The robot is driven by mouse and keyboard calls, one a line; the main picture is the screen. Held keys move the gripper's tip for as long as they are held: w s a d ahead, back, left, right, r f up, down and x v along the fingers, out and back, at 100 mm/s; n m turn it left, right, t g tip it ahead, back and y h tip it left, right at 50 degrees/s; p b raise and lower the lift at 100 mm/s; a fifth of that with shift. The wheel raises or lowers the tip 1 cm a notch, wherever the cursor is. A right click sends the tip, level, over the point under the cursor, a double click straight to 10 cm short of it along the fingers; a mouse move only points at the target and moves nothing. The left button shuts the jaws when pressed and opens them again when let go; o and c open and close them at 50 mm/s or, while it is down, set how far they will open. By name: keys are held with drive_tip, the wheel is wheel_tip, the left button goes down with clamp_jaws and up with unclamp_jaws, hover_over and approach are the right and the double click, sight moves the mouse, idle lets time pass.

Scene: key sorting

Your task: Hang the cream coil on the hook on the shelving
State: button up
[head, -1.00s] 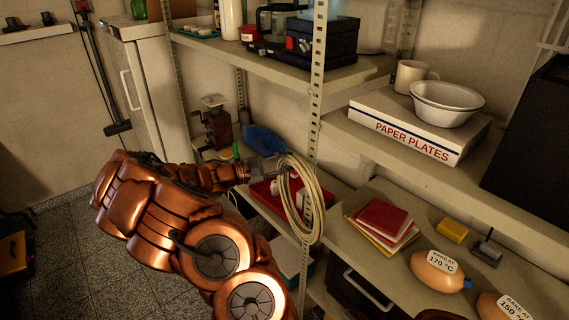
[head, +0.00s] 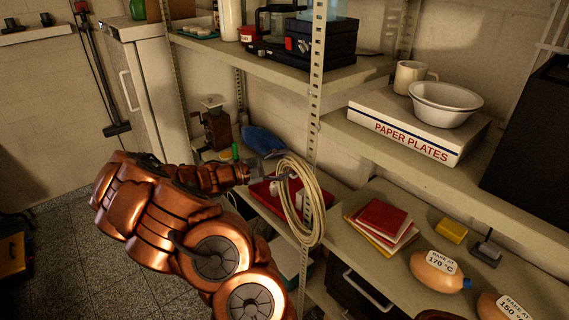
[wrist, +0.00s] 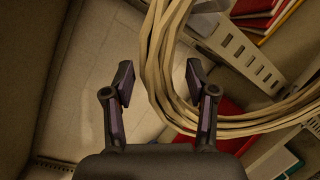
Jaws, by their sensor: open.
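The cream coil (head: 298,202) hangs upright against the perforated shelving post (head: 315,110), beside the middle shelf. In the wrist view the coil (wrist: 158,60) curves past the fingertips and behind the right finger. My gripper (head: 272,168) is at the upper left part of the coil. In the wrist view my gripper (wrist: 160,84) has its two fingers apart, with part of the coil just beyond the gap. I cannot make out the hook; the coil and my gripper cover that area.
A red tray (head: 262,195) lies on the shelf behind the coil. Red and yellow books (head: 382,222) and labelled bulb-shaped things (head: 440,268) are on the right shelf. A paper plates box (head: 420,125) stands above. Open floor (head: 110,270) is at the left.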

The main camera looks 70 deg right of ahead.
drive_tip(key=v, duration=1.2)
drive_tip(key=shift+a+r, duration=0.1)
drive_tip(key=s+a+r+m+t+y, duration=0.1)
drive_tip(key=s+a+r+y, duration=0.1)
drive_tip(key=a, duration=0.4)
drive_tip(key=s+a+r+m+t+y, duration=0.2)
drive_tip(key=s+a, duration=0.1)
drive_tip(key=a, duration=0.3)
drive_tip(key=s+a+f+n+t+y, duration=0.1)
drive_tip(key=a+t+y, duration=0.1)
drive_tip(key=a, duration=0.8)
drive_tip(key=s+a+f+n+t+y, duration=0.2)
drive_tip(key=a+t+y, duration=0.1)
drive_tip(key=a, duration=0.8)
drive_tip(key=s+a+f+n+t+y, duration=0.1)
drive_tip(key=s+a+n+t+y, duration=0.1)
drive_tip(key=a, duration=0.8)
drive_tip(key=shift+s+a+t+y, duration=0.3)
drive_tip(key=shift+t+y, duration=0.2)
drive_tip(key=shift+y, duration=0.2)
drive_tip(key=shift+w+f, duration=0.1)
drive_tip(key=shift+f, duration=0.05)
